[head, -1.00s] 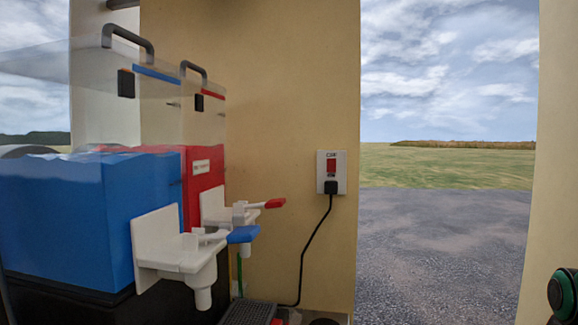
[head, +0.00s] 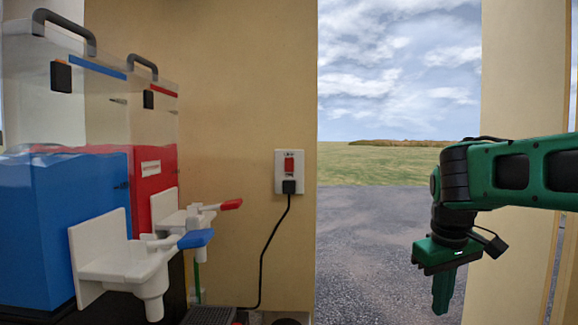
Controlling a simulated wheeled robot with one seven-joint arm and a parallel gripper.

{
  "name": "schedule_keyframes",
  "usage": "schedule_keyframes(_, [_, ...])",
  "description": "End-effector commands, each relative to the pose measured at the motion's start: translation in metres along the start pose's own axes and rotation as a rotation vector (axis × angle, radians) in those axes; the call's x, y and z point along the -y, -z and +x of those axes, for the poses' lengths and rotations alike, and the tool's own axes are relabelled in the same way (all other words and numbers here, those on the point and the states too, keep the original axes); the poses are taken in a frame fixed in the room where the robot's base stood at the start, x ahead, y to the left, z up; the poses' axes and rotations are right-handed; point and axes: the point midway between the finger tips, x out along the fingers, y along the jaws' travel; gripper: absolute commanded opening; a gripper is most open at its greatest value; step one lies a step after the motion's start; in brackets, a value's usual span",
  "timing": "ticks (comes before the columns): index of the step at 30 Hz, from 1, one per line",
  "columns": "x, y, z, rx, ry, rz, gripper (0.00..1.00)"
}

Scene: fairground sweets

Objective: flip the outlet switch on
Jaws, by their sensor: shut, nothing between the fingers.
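The outlet (head: 281,172) is a white plate on the tan wall, right of the drink machine. Its red rocker switch (head: 289,165) is in the upper part, and a black plug sits in the socket below. The rocker is too small to tell which way it is set. My gripper (head: 441,300) hangs from the green arm at the right, pointing down with its fingers together and empty. In the picture it is right of and lower than the outlet, well apart from it.
The slush machine has a blue tank (head: 65,230) and a red tank (head: 155,172). Its white taps have a blue lever (head: 196,238) and a red lever (head: 231,204) that stick out left of the outlet. A black cord (head: 264,250) runs down from the plug.

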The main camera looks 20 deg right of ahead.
Motion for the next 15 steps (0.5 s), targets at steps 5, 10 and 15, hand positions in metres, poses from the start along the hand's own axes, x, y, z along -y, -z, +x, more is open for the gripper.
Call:
schedule_keyframes(5, [0.008, 0.103, -0.062, -0.109, -0.081, -0.287, 0.0])
schedule_keyframes(10, [0.04, 0.183, -0.127, -0.204, -0.171, -0.55, 0.0])
schedule_keyframes(15, [0.094, 0.243, -0.197, -0.3, -0.271, -0.805, 0.0])
